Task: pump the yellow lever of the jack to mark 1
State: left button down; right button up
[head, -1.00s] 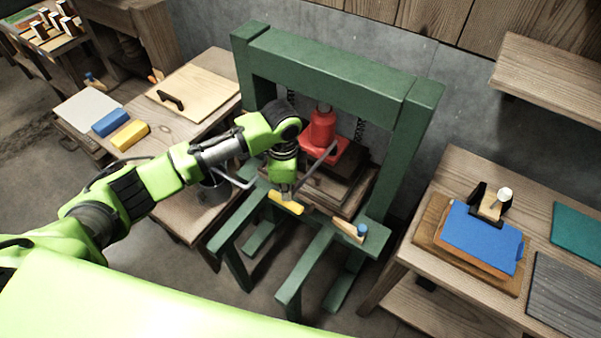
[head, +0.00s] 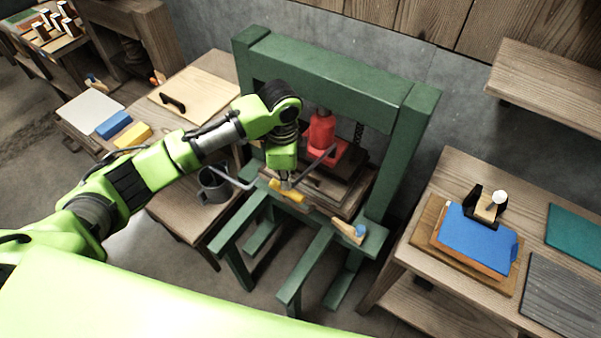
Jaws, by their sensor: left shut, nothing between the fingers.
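The red jack (head: 322,132) stands inside the green press frame (head: 325,72), above a stack of boards (head: 340,188). Its grey lever rod slopes down toward the front and ends in a yellow grip (head: 291,192). My left gripper (head: 286,184) is shut and empty, right at the yellow grip. It covers part of the grip, and I cannot tell whether it presses on it or only sits close. I cannot make out mark 1. My right gripper is not in view.
A grey mug (head: 213,186) stands on the left bench below my left arm. The right bench holds a blue sheet on boards (head: 476,238).

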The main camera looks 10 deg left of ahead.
pick_arm(q)
jog(key=shift+r, duration=3.05)
